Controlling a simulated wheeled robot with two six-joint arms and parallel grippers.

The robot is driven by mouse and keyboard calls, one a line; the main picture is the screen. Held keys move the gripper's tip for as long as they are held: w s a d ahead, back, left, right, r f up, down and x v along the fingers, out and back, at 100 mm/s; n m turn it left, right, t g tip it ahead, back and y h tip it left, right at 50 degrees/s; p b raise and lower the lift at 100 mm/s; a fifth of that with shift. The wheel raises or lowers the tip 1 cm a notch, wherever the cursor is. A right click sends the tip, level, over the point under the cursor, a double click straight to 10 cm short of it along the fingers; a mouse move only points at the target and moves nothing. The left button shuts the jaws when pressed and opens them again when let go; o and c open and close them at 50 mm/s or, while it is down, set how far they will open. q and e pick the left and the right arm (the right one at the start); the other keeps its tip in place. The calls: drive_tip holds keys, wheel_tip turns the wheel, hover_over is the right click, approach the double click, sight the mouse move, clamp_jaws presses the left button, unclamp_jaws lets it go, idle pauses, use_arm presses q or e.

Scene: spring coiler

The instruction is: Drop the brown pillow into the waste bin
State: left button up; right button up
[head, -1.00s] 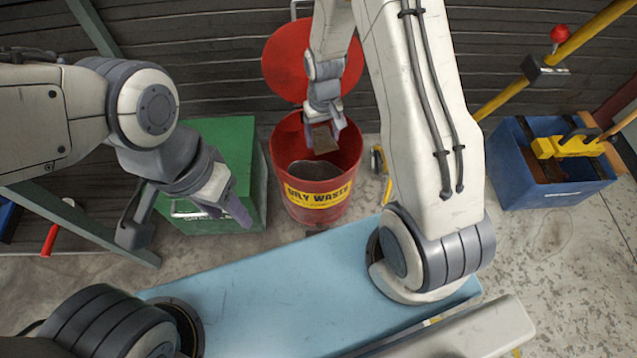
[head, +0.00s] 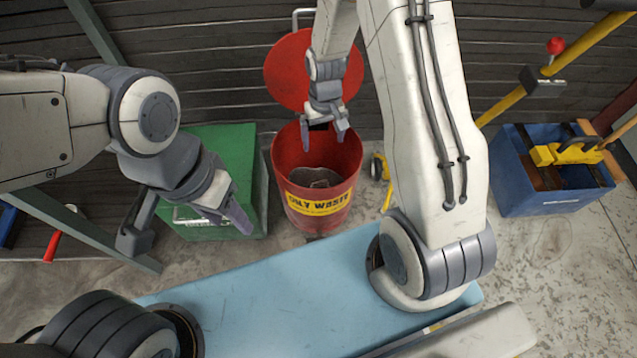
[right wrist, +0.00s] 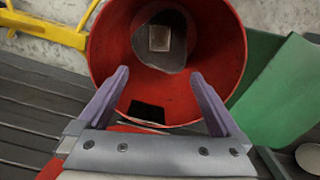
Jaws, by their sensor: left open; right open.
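The waste bin (head: 318,205) is a red drum with a yellow "OILY WASTE" band, its round red lid tipped up behind it. My right gripper (head: 324,138) is open and empty over the bin's mouth. In the right wrist view, its two fingers (right wrist: 160,75) stand apart in front of the bin's red inner wall (right wrist: 220,60). The brown pillow (right wrist: 160,38) shows there as a small brownish square deep inside the bin, clear of the fingers. In the head view it is hard to make out among the dark grey contents. My left gripper (head: 186,230) is open and empty, left of the bin.
A green box (head: 235,160) stands just left of the bin. A blue crate (head: 545,200) with yellow tools is at the right. A yellow rail (head: 500,103) slopes behind it.

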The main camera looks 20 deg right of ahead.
wheel_tip(320, 180, up, 7)
drive_tip(key=p, duration=0.2)
drive_tip(key=shift+p, duration=0.4)
drive_tip(key=s+a+r+n+p, duration=0.2)
drive_tip(key=s+a+r+n, duration=0.1)
drive_tip(key=s+a+r, duration=0.65)
drive_tip(key=s+a+r+n+y+p, duration=0.1)
drive_tip(key=s+a+r+n, duration=0.1)
drive_tip(key=s+r, duration=0.4)
drive_tip(key=s+a+r+n+p, duration=0.1)
drive_tip(key=s+a+r+n, duration=0.15)
drive_tip(key=s+r, duration=0.4)
wheel_tip(320, 180, up, 35)
drive_tip(key=s+p, duration=0.1)
drive_tip(key=p, duration=3.6)
drive_tip(key=shift+s+r, duration=0.2)
